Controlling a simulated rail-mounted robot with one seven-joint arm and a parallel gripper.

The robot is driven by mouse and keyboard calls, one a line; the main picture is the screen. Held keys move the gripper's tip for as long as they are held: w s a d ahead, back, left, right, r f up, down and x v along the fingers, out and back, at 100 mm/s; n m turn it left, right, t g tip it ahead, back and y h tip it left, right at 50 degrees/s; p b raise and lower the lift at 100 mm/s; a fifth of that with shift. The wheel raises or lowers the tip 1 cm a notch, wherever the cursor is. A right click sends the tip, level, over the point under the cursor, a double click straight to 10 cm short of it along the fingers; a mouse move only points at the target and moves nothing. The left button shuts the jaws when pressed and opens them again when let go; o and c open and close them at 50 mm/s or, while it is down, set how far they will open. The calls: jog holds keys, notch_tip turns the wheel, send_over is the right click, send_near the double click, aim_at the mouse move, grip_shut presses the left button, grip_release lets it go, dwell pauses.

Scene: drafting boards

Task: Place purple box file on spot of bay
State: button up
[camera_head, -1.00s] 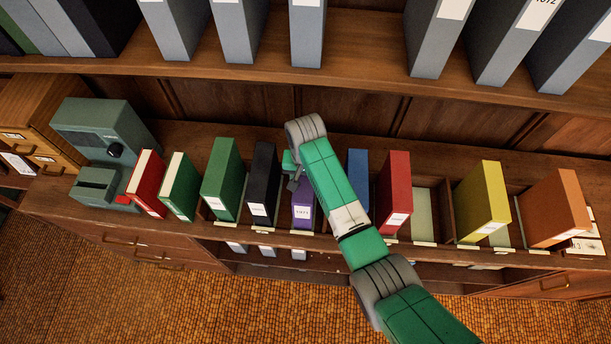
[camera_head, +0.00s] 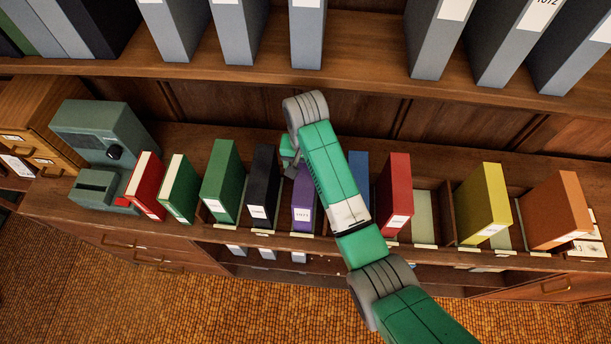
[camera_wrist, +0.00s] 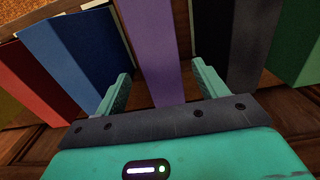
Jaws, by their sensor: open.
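The purple box file (camera_head: 302,212) stands upright in the row on the lower shelf, between the black and blue files, with a white label on its front. My arm partly covers it in the head view. In the wrist view the purple file (camera_wrist: 152,50) runs between my two fingers. My gripper (camera_wrist: 162,85) is open, one finger on each side of the file, with gaps showing; I cannot tell whether either touches it. In the head view my gripper (camera_head: 289,152) is at the file's upper back end. An empty bay with a pale floor (camera_head: 424,217) lies between the red and yellow files.
The black file (camera_head: 263,185) and blue file (camera_head: 359,175) stand close on either side of the purple one. Green (camera_head: 220,180), yellow (camera_head: 483,202) and orange (camera_head: 558,210) files share the row. Grey binders (camera_head: 307,35) stand on the shelf above. A grey-green machine (camera_head: 95,135) is at left.

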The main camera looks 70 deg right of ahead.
notch_tip(320, 180, up, 5)
jog(key=shift+f, duration=0.1)
dwell(0.4)
jog(key=w+a+r+n+t+h, duration=0.35)
jog(key=w+a+r+t, duration=0.2)
jog(key=w+r, duration=0.6)
jog(key=w+a+r+n+t+h, duration=0.1)
jog(key=w+a+r+n+t, duration=0.4)
jog(key=w+a+r, duration=0.6)
jog(key=s+a+r+n+t+y, duration=0.1)
jog(key=s+a+r+n+t, duration=0.3)
jog(key=a+r, duration=0.6)
jog(key=s+a+r+t+y, duration=0.1)
jog(key=s+a+r+t, duration=0.2)
jog(key=a+r+t, duration=0.55)
jog(key=s+a+r+n+t+y+p, duration=0.1)
jog(key=s+a+r, duration=0.2)
jog(key=r, duration=0.4)
jog(key=s+a+r+n+t+y+p, duration=0.1)
jog(key=s+a+r+y+p, duration=0.1)
jog(key=r, duration=0.5)
jog(key=shift+s+a+r, duration=0.25)
jog(key=shift+s+a, duration=0.5)
jog(key=shift+s, duration=0.6)
